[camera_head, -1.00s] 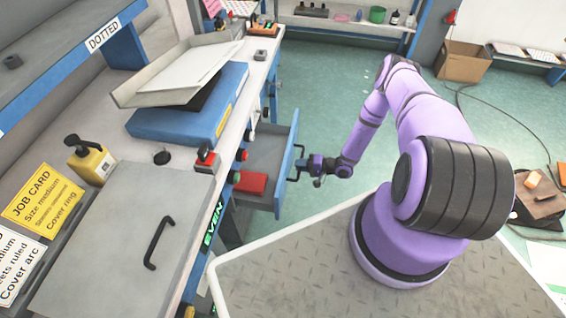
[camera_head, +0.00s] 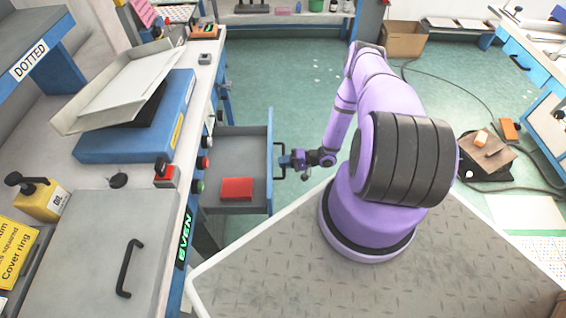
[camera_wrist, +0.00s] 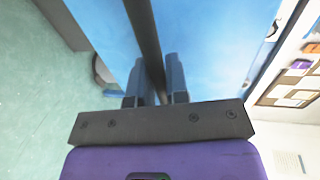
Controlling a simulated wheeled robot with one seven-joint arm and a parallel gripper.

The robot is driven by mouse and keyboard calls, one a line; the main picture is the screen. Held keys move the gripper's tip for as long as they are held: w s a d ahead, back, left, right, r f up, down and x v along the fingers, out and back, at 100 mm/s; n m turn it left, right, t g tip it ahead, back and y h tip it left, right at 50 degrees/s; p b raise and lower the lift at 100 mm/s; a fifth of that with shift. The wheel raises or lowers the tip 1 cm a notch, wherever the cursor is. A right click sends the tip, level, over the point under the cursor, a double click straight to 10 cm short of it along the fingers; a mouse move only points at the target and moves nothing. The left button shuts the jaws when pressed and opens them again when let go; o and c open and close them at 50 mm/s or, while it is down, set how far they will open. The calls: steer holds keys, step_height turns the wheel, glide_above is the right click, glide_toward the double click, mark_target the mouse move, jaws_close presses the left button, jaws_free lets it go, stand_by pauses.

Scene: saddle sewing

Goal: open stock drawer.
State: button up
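The stock drawer (camera_head: 270,142) stands pulled out from the workbench on the left, with a grey inside and a blue front. A red block (camera_head: 237,189) lies in it. Its black handle (camera_head: 279,147) is on the outer face. My gripper (camera_head: 289,161) is at the handle in the head view. In the wrist view the handle bar (camera_wrist: 143,28) runs between the two fingers of my gripper (camera_wrist: 155,75), which lie close on either side of it. The blue drawer front (camera_wrist: 210,45) fills the view behind. The exact finger contact is hard to see.
The workbench holds a blue case (camera_head: 140,135) with a tilted grey tray, a yellow bottle (camera_head: 42,200) and a hinged grey lid (camera_head: 85,250). Green floor is clear beyond the drawer. A cardboard box (camera_head: 404,40) and a cable lie further back.

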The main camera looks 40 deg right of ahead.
steer(key=o, duration=0.4)
steer(key=shift+d, duration=0.1)
steer(key=v, duration=1)
steer(key=shift+s+d, duration=0.15)
steer(key=shift+d, duration=0.1)
steer(key=shift+r, duration=0.1)
